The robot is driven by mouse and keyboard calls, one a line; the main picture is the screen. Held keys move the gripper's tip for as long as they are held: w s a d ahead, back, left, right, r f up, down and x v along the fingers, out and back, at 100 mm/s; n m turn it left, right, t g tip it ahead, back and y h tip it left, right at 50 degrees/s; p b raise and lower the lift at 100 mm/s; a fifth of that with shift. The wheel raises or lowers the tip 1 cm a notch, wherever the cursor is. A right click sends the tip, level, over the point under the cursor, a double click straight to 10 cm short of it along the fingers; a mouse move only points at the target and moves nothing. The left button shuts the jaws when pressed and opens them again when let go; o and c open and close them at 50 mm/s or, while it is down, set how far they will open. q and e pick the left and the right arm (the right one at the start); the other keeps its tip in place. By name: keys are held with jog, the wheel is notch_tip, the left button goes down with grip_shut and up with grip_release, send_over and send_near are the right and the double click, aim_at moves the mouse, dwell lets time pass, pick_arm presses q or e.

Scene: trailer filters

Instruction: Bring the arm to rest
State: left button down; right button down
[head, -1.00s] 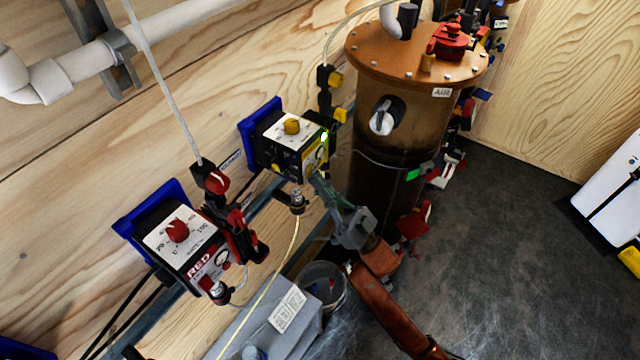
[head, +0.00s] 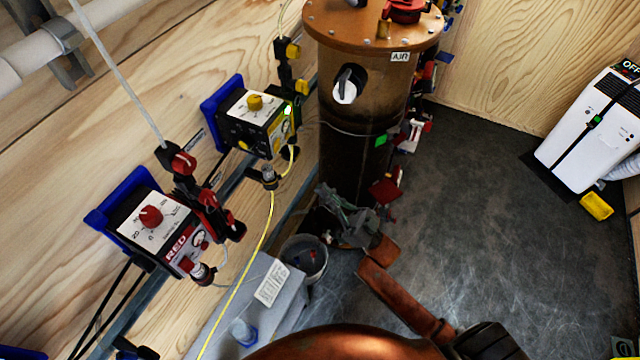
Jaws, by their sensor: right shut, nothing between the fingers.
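My right arm, orange-brown, comes in from the bottom edge. Its grey-green right gripper (head: 330,200) is shut and empty. It shows in front of the foot of the brown cylindrical tank (head: 350,150), above and right of a small bucket (head: 304,258). Whether it touches the tank cannot be told. My left gripper is not in view.
On the wooden wall at left are a control box with a yellow knob (head: 255,118) and one with a red knob (head: 160,228). A grey box (head: 250,310) stands below them. A white unit (head: 590,130) stands at the right. Dark floor (head: 490,210) between is clear.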

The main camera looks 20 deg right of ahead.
dwell(0.5)
